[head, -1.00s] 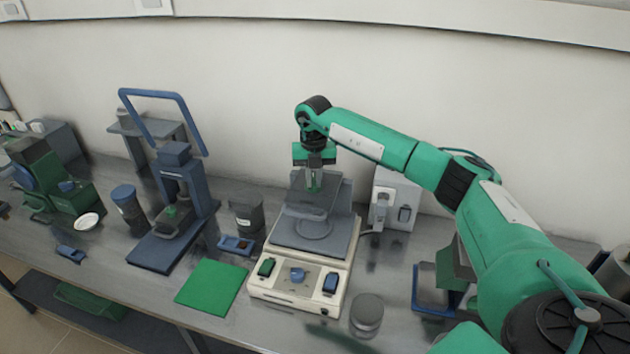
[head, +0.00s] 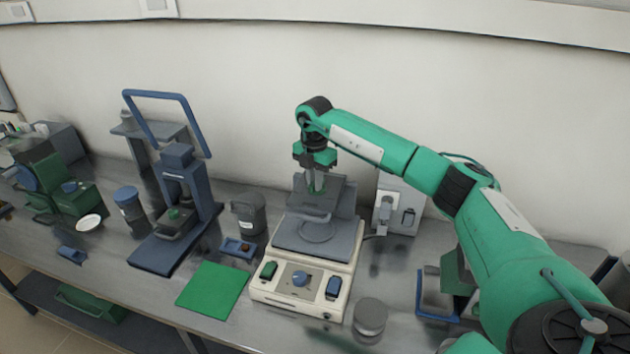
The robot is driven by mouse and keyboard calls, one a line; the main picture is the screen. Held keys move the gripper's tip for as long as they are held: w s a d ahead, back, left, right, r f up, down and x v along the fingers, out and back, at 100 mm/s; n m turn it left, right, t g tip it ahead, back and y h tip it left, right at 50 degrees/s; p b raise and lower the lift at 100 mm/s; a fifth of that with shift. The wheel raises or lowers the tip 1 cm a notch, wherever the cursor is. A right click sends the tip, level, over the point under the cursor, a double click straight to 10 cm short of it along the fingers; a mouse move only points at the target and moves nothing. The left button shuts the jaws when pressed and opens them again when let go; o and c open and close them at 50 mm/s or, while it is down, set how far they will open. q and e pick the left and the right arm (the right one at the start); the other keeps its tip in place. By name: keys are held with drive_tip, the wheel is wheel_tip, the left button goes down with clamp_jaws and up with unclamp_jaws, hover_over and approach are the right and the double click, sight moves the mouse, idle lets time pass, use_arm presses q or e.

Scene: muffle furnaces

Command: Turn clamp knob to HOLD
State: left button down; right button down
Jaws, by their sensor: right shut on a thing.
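A cream instrument (head: 297,308) with a grey top plate (head: 335,243) stands mid-bench. Its front panel has a round blue knob (head: 299,279) between a green switch (head: 268,271) and a blue switch (head: 333,288). I cannot read any HOLD mark or tell which part is the clamp knob. My right gripper (head: 316,190) points down over the back of the instrument, at the grey upright part (head: 337,192). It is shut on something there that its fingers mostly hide. My left gripper is out of view.
A blue press (head: 172,217) stands left, with a dark jar (head: 248,213) and a small blue tray (head: 238,247) nearby. A green mat (head: 213,290) lies in front. A round grey tin (head: 370,318) is right of the instrument. A grey box (head: 397,197) stands behind it.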

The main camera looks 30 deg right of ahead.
idle(0.5)
drive_tip(key=c, duration=1.4)
unclamp_jaws()
drive_tip(key=shift+c, duration=0.2)
drive_tip(key=shift+r, duration=0.5)
wheel_tip(320, 180, up, 13)
drive_tip(key=b, duration=0.4)
drive_tip(key=shift+f, duration=0.15)
